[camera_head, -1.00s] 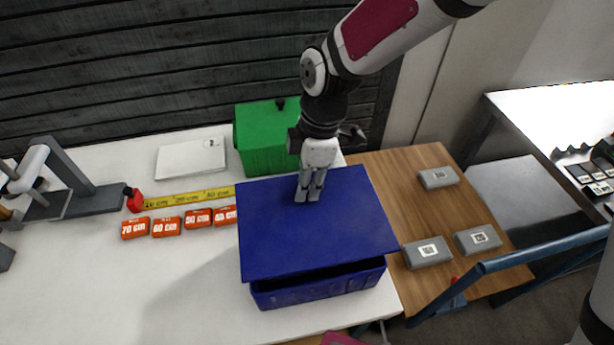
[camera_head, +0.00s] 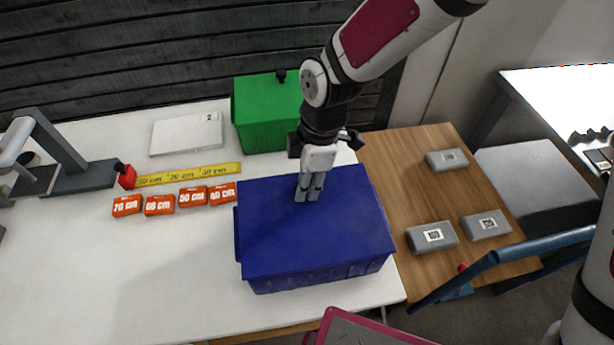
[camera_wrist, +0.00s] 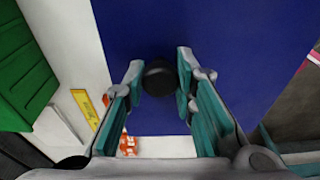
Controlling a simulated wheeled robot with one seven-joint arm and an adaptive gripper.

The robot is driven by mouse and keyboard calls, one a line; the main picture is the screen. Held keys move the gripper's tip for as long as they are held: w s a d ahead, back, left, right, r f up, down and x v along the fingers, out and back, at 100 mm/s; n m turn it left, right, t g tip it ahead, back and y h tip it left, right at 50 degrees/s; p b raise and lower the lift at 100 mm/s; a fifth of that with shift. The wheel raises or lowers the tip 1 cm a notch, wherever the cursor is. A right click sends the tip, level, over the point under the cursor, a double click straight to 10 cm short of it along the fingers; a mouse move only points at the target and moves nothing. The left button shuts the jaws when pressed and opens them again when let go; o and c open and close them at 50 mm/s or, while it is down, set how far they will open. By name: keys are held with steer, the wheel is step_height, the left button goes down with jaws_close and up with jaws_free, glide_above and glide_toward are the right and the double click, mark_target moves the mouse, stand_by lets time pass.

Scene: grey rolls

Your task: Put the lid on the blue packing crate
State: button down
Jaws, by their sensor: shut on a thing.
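The blue packing crate (camera_head: 320,279) stands on the white table near its right front corner. The flat blue lid (camera_head: 300,235) lies over the crate's top, covering its opening. At the left a strip of the crate shows beside the lid's edge, so I cannot tell whether the lid is fully seated. My gripper (camera_head: 308,192) points down at the lid, toward its far side. In the wrist view my gripper (camera_wrist: 160,80) is shut on the lid's round black knob (camera_wrist: 160,77), and the lid (camera_wrist: 235,50) fills most of that view.
A green lidded crate (camera_head: 268,115) stands just behind. A yellow measuring strip (camera_head: 188,174), orange length tags (camera_head: 192,196) and a white box (camera_head: 187,134) lie to the left. Several grey blocks (camera_head: 432,236) lie on the wooden surface at right. The table's front left is clear.

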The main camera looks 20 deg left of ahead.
steer(key=c, duration=1.2)
jaws_free()
steer(key=shift+c, duration=0.2)
step_height(320, 180, up, 12)
steer(key=w+d, duration=0.1)
steer(key=shift+d, duration=0.2)
steer(key=d+r+m+t, duration=0.1)
steer(key=d+r+m, duration=0.25)
steer(key=d, duration=0.25)
steer(key=d+r+m+t+h, duration=0.1)
steer(key=d+r+m, duration=0.25)
steer(key=d, duration=0.35)
steer(key=d+r+m+t, duration=0.1)
steer(key=d+r+m, duration=0.1)
steer(key=d+m, duration=0.35)
steer(key=s+d+r+m+t, duration=0.3)
steer(key=s+d+m, duration=0.6)
steer(key=d+m, duration=0.2)
steer(key=shift+s+d+r+m, duration=0.25)
steer(key=shift+d+m, duration=0.1)
steer(key=shift+d, duration=0.9)
